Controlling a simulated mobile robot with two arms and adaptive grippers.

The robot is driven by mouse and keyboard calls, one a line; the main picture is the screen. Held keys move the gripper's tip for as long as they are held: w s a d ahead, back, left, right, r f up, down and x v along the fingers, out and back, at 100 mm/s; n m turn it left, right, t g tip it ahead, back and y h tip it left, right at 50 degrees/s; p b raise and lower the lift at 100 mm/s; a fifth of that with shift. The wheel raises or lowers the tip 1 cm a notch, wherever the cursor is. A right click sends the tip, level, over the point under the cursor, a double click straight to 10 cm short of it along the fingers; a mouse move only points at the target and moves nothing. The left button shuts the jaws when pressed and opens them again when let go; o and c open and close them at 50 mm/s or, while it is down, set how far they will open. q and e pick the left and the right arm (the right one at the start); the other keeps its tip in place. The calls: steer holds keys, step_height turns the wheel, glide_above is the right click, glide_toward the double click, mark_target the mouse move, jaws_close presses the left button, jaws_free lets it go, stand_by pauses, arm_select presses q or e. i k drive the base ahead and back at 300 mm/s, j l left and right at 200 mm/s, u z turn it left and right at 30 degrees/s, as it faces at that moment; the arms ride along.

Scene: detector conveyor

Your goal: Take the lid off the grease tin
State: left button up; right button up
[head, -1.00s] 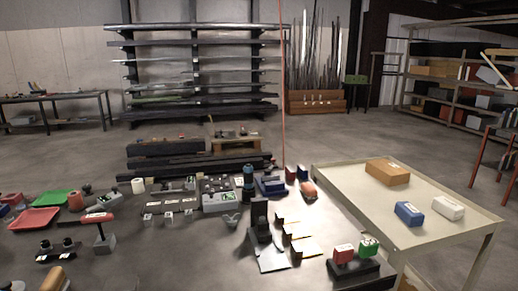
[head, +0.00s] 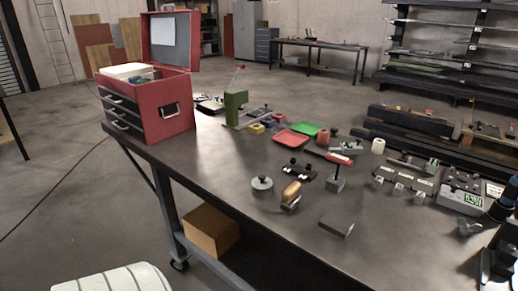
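A low round grey piece (head: 262,187) with a small knob on top sits on the dark workbench (head: 215,205), left of the middle. It may be the grease tin with its lid on, but it is too small to be sure. A wooden-handled tool (head: 291,193) lies close to its right.
A red toolbox (head: 167,125) with its lid raised stands at the bench's left end. A green upright device (head: 235,108), a red tray (head: 291,139), a green tray (head: 304,128) and a dark block (head: 337,226) stand on the bench. The front-left bench top is clear.

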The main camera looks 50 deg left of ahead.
mark_target(261, 182)
steer(key=u, duration=1.6)
